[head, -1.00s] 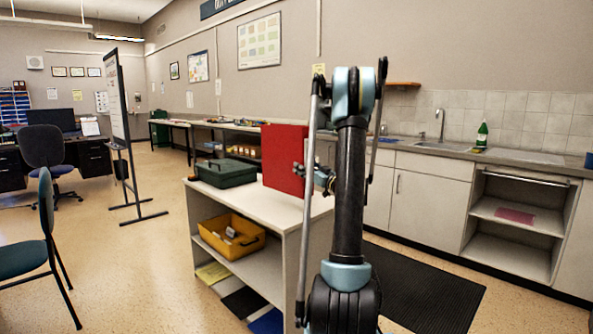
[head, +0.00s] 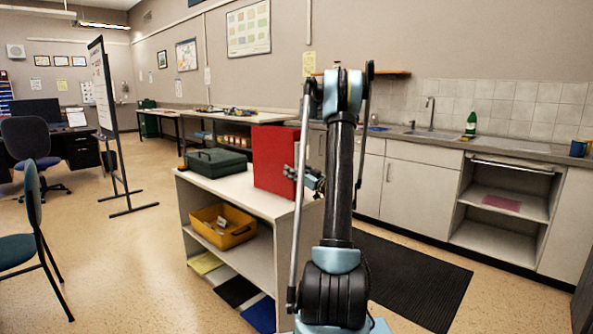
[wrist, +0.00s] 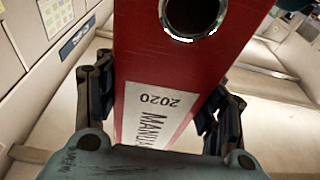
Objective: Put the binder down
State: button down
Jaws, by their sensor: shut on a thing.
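The red binder (head: 276,160) is upright at the right part of the white shelf unit's top (head: 242,189) in the head view. Its lower edge is at the level of the top; I cannot tell whether it touches. My gripper (head: 303,178) is at the binder's right side, partly hidden behind my arm. In the wrist view the binder's spine (wrist: 190,60) lies between my two fingers (wrist: 165,105), with a finger on each side. The spine shows a ring hole and a white label reading "MANUAL 2020", partly cut off.
A dark green box (head: 216,161) stands on the top, left of the binder. A yellow bin (head: 223,225) sits on the shelf below. A sink counter (head: 420,138) runs behind to the right. A whiteboard (head: 108,95) stands at left.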

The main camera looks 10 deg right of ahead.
jog(key=shift+c, duration=2)
grip_release()
